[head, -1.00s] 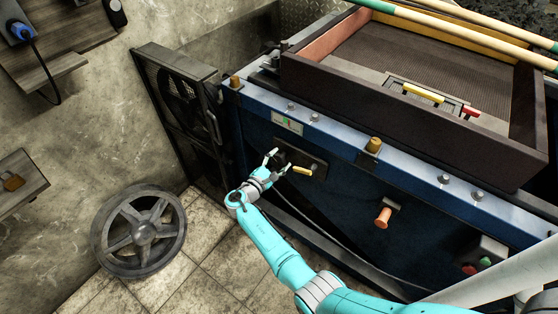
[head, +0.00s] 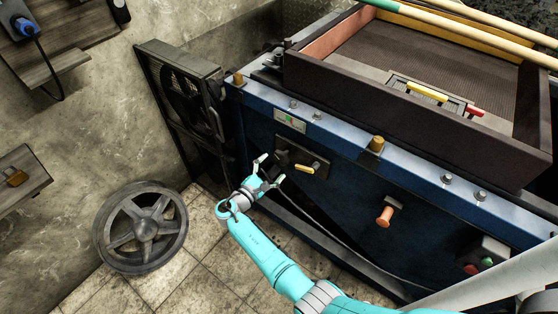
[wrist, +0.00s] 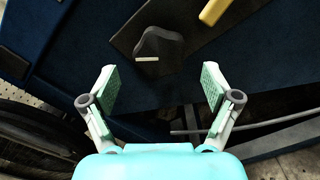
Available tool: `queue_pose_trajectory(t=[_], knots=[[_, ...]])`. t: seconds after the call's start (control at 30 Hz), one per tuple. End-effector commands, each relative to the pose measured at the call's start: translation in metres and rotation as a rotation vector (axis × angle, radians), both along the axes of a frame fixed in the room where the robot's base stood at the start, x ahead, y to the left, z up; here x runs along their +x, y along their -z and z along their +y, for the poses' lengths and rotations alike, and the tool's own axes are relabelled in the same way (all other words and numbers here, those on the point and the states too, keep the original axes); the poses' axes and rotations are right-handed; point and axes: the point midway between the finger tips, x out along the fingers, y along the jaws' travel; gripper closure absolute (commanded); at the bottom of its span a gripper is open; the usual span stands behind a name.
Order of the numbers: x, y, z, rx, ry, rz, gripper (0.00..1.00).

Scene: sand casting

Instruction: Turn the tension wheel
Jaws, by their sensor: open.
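A grey five-spoked wheel (head: 142,227) lies at the lower left in the head view, by the wall; my gripper is well to its right. A black knob (wrist: 160,48) with a pale mark sits on a dark plate (wrist: 190,20) on the machine's blue front. In the head view the knob (head: 283,157) is just beyond my fingertips. The frames do not make plain which of these is the tension wheel. My gripper (head: 269,171) is open and empty. In the wrist view its fingers (wrist: 158,75) are spread wide, short of the knob and apart from it.
A yellow handle (head: 306,169) is on the same plate, right of the knob. An orange knob (head: 385,216) and a button box (head: 483,256) are further right. A dark fan unit (head: 184,95) stands left of the machine. Tiled floor is open below.

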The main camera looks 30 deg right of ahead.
Motion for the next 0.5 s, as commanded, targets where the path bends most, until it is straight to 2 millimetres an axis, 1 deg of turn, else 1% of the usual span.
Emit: queue_pose_trajectory(t=[0.03, 0.2, 0.33, 0.5], knots=[[-0.003, 0.000, 0.012, 0.000, -0.005, -0.001, 0.12], [-0.014, 0.000, 0.039, 0.000, -0.003, 0.000, 0.12], [-0.019, 0.000, 0.053, 0.001, -0.002, -0.001, 0.12], [-0.022, 0.000, 0.061, 0.000, 0.000, -0.001, 0.12]])
